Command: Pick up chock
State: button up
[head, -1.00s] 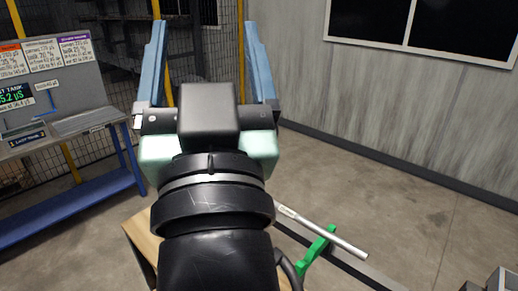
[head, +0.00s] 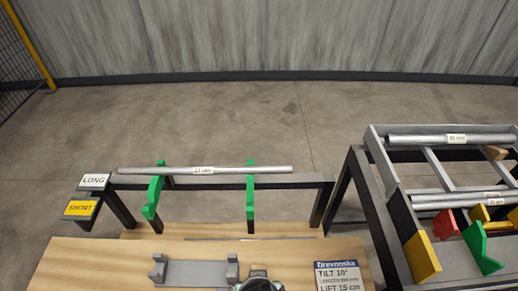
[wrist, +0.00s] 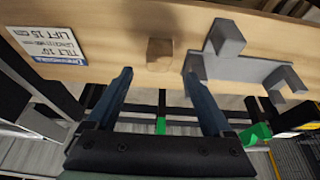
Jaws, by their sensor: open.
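A small wooden block, which looks like the chock (wrist: 160,55), sits on the wooden tabletop (wrist: 100,22) in the wrist view, between a white sign and a grey bracket. My gripper (wrist: 159,74) is open and empty. Its two blue fingers point toward the block, one to each side in the picture, and appear short of it. In the head view my fingers are out of sight; only a piece of my arm shows at the bottom edge, and I cannot clearly make out this block there. Another wooden piece (head: 495,153) rests on the rack at the right.
The grey bracket (head: 195,272) and the sign (head: 342,276) flank the block's spot. Behind the table, a pipe (head: 205,170) lies on green hooks (head: 250,200). A rack (head: 375,150) with pipes and coloured wedges stands right. The floor behind is clear.

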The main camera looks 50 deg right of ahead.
jog(key=shift+d+x, duration=0.1)
jog(key=shift+x, duration=1.85)
jog(key=shift+d+x, duration=0.15)
jog(key=shift+x, duration=1.75)
jog(key=shift+w, duration=0.1)
jog(key=shift+c, duration=0.2)
jog(key=shift+r, duration=0.1)
grip_shut()
